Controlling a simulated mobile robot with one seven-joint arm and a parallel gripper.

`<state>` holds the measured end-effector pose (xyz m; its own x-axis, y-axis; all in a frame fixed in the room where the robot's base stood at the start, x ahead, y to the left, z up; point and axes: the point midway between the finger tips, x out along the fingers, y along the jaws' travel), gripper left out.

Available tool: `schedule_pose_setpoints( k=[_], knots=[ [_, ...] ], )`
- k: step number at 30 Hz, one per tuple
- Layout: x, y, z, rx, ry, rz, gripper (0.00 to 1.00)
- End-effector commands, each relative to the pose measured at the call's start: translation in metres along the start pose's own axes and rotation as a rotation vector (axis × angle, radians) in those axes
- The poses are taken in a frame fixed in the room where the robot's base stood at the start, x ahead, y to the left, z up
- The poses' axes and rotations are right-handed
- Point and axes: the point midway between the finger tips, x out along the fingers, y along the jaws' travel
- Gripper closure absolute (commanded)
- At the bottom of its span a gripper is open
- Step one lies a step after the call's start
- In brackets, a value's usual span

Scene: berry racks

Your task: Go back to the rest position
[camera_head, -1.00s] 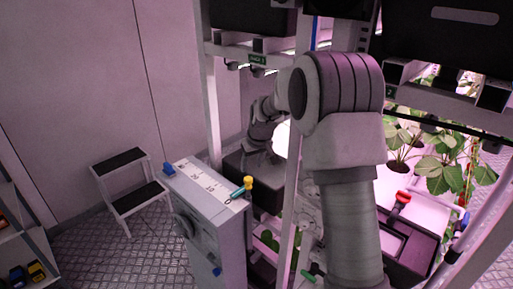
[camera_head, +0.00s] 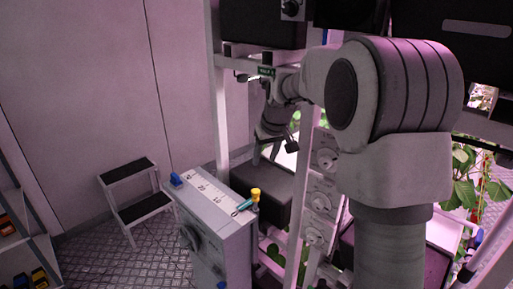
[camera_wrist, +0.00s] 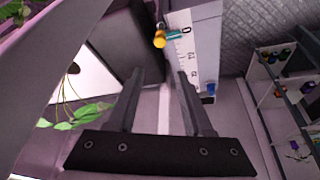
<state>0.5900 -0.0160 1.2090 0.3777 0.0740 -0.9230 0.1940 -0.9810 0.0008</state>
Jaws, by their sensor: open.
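My gripper (camera_wrist: 160,85) is open in the wrist view, with two dark fingers apart and nothing between them. In the head view my arm reaches from the right, its large pale elbow in front of the rack, and its wrist end (camera_head: 278,122) hangs over a dark box (camera_head: 262,190). The fingertips are small and hard to make out there. The grey cabinet (camera_head: 232,240) with a numbered scale on top stands left of the arm; its top also shows beyond the fingers in the wrist view (camera_wrist: 205,45).
A teal and yellow tool (camera_head: 250,199) and a blue piece (camera_head: 176,180) sit on the cabinet top. A two-step stool (camera_head: 128,168) stands left. A shelf with small items (camera_head: 22,245) is at lower left. The rack post (camera_head: 303,190) and plants (camera_head: 466,185) are close to my arm.

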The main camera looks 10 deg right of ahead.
Motion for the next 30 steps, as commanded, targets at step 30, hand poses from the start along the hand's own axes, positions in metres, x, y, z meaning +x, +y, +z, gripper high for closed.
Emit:
schedule_pose_setpoints(
  k=[30],
  knots=[
    [-0.172, -0.073, 0.232, 0.138, 0.079, 0.083, 0.49]
  ],
)
